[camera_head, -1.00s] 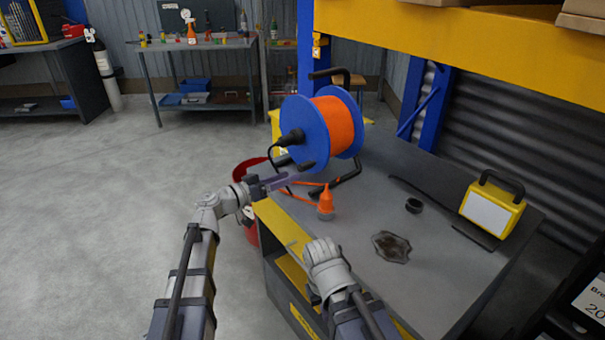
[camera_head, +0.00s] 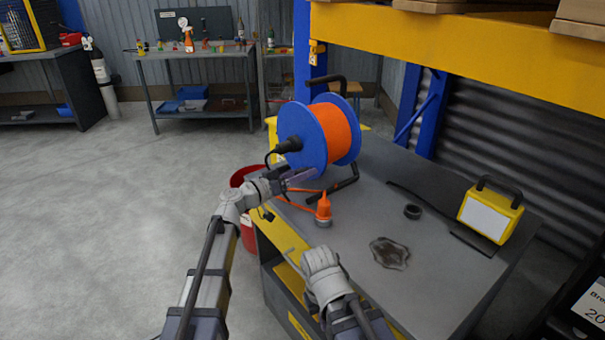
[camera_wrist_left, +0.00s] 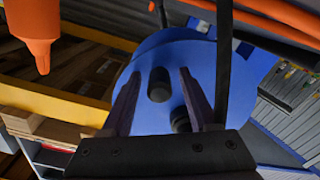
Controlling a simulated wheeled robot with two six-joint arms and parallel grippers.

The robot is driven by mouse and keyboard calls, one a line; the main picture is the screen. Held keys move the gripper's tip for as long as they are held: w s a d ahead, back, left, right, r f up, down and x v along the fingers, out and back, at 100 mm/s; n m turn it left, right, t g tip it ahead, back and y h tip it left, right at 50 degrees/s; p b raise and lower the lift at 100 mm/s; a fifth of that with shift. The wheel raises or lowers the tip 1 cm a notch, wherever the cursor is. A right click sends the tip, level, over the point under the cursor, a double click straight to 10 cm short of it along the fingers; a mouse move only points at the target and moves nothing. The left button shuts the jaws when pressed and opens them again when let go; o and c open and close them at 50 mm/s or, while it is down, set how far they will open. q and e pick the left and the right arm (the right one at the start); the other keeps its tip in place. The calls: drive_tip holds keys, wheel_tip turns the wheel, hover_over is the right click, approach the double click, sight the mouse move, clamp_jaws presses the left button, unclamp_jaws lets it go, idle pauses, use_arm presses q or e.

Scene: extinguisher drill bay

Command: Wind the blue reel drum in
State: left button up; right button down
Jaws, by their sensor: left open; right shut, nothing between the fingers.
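The reel has a blue drum (camera_head: 308,133) wound with orange cable (camera_head: 335,132) and stands in a black frame on the grey bench. A black knob sticks out of its near face; in the left wrist view a black knob (camera_wrist_left: 158,86) shows against the blue drum (camera_wrist_left: 148,118). My left gripper (camera_head: 310,176) is open, just below and in front of the drum's lower edge. In the left wrist view its fingers (camera_wrist_left: 158,78) appear on either side of the knob; contact cannot be told. My right gripper (camera_head: 288,253) is shut and empty over the bench's near edge.
A red bucket (camera_head: 248,235) is left of the bench. A yellow shelf beam (camera_head: 460,45) runs above.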

use_arm(q)
clamp_jaws()
idle(0.5)
idle(1.0)
